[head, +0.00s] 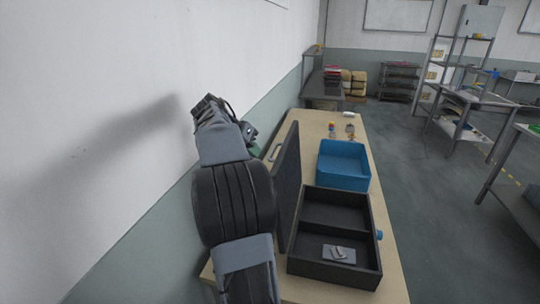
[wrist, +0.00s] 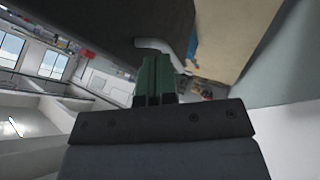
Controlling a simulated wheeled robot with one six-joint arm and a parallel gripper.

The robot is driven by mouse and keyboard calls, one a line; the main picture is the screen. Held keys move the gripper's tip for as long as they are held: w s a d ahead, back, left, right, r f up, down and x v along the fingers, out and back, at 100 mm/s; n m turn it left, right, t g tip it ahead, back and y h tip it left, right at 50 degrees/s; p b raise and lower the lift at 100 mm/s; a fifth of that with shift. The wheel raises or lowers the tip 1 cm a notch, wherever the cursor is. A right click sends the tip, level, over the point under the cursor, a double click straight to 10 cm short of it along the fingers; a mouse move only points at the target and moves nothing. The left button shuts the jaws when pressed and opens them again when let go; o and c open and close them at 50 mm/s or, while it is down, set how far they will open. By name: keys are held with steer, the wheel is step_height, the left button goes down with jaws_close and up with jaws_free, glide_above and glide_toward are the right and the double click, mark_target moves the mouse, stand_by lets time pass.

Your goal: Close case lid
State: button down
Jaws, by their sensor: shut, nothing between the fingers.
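The black case (head: 330,272) lies open on the wooden table, with two compartments. Its dark lid (head: 287,185) stands about upright along the case's left side. A small grey plate with a metal part (head: 339,253) lies in the near compartment; the far one looks empty. My gripper (head: 254,150) is on the left, wall side of the lid, near its far end, partly hidden by my arm. In the wrist view its green fingers (wrist: 155,80) are together with nothing between them. A large dark surface, likely the lid, fills the top of that view. Whether the fingers touch it I cannot tell.
A blue tank (head: 343,165) stands just beyond the case. Small items (head: 350,130) stand at the table's (head: 312,125) far end. The white wall (head: 120,120) is close on the left of my arm. Open floor (head: 420,210) lies to the right, before metal racks.

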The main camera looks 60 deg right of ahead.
mark_target(270, 155)
steer(key=shift+s+d+f+p, duration=0.25)
steer(key=shift+s+d, duration=0.15)
steer(key=shift+s, duration=0.4)
steer(key=shift+s+d+f+p, duration=0.2)
steer(key=shift+s+d, duration=0.25)
steer(key=shift+s, duration=0.3)
steer(key=shift+s+d+f+p, duration=0.25)
steer(key=shift+s+d, duration=0.15)
steer(key=shift+s, duration=0.4)
